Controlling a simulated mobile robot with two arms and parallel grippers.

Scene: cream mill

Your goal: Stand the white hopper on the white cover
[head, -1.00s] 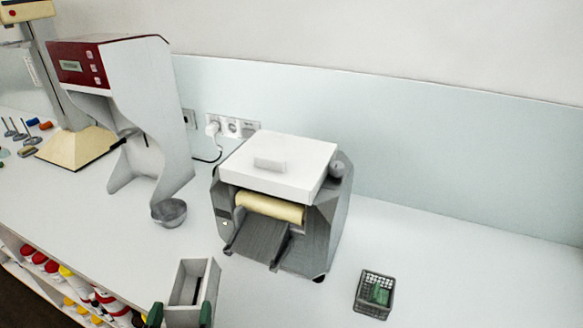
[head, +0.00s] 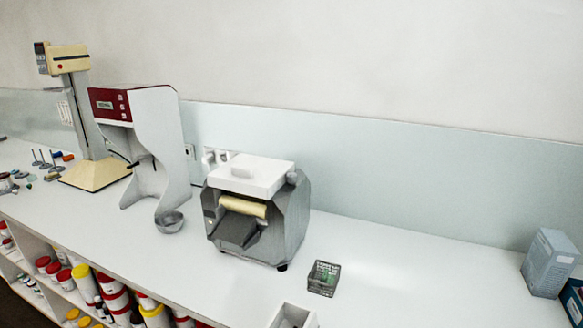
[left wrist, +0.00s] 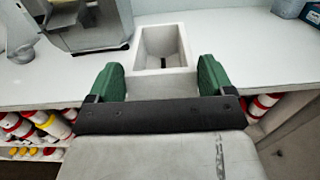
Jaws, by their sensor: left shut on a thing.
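The white hopper (left wrist: 162,83) is an open box with a slot in its floor. In the left wrist view my left gripper (left wrist: 163,80) has its green fingers on either side of it and is shut on it. In the head view only the top of the hopper (head: 293,315) shows at the bottom edge; the gripper is out of that picture. The white cover (head: 251,175) lies on top of the grey mill (head: 285,222), with a small raised block on it. The hopper is apart from the cover, in front of the mill and to its right. My right gripper is not visible.
A small dark basket (head: 323,278) with green things stands right of the mill. A grey-blue box (head: 550,262) stands far right. The counter between basket and box is clear.

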